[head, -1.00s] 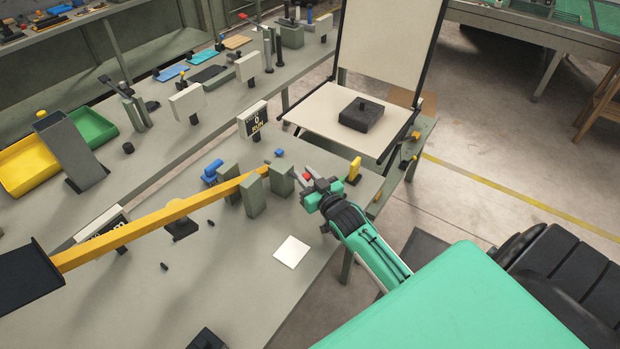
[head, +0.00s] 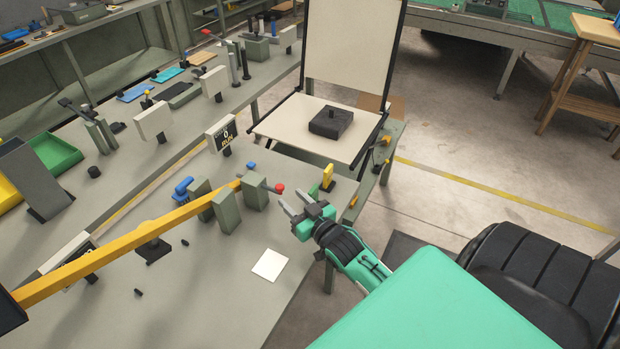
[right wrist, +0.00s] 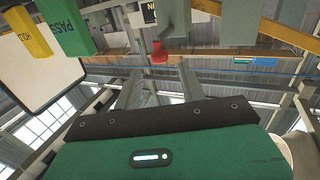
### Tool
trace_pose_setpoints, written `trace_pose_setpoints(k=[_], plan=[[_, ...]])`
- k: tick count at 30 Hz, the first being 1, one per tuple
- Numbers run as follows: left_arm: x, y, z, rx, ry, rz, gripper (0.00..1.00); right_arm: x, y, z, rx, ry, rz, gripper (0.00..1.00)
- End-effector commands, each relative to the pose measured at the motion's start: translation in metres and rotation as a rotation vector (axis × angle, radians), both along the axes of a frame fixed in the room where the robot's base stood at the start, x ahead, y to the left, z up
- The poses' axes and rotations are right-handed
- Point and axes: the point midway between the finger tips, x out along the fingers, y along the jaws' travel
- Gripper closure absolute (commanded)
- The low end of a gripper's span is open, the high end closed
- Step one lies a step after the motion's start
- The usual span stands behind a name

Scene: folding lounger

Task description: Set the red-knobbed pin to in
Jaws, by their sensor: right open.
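The red-knobbed pin (head: 279,188) sticks out to the right of a small grey-green block (head: 255,191), with a stretch of shaft showing between block and knob. My right gripper (head: 291,203) is open and empty, its fingers pointing toward the knob from the lower right, a short gap away. In the right wrist view the red knob (right wrist: 160,53) shows beyond the fingertips, between the lines of the two fingers (right wrist: 160,72). Nothing is between the fingers. My left gripper is not in view.
A long yellow beam (head: 120,240) runs to the grey-green blocks. A yellow upright piece (head: 327,178) stands close behind my right gripper. A white square (head: 270,265) lies on the bench. A cream lounger (head: 315,130) carrying a black block (head: 331,121) stands behind.

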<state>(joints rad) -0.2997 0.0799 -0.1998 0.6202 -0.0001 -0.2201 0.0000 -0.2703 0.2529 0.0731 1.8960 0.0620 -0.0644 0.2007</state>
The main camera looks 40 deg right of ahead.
Motion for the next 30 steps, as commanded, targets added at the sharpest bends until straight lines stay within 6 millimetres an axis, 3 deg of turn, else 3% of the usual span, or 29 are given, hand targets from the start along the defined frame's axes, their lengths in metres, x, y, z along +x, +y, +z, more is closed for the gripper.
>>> trace_pose_setpoints(k=[6,12,19,30], plan=[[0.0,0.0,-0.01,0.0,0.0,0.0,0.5,-0.039,0.0,-0.002,0.0,0.001,0.0,0.59],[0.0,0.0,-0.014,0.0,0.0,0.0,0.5,-0.061,0.0,-0.001,0.001,0.0,0.0,0.59],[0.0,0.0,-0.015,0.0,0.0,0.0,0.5,-0.069,0.0,0.0,0.001,-0.001,0.0,0.59],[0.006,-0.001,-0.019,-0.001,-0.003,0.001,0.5,-0.065,0.008,-0.008,-0.008,0.02,0.005,0.59]])
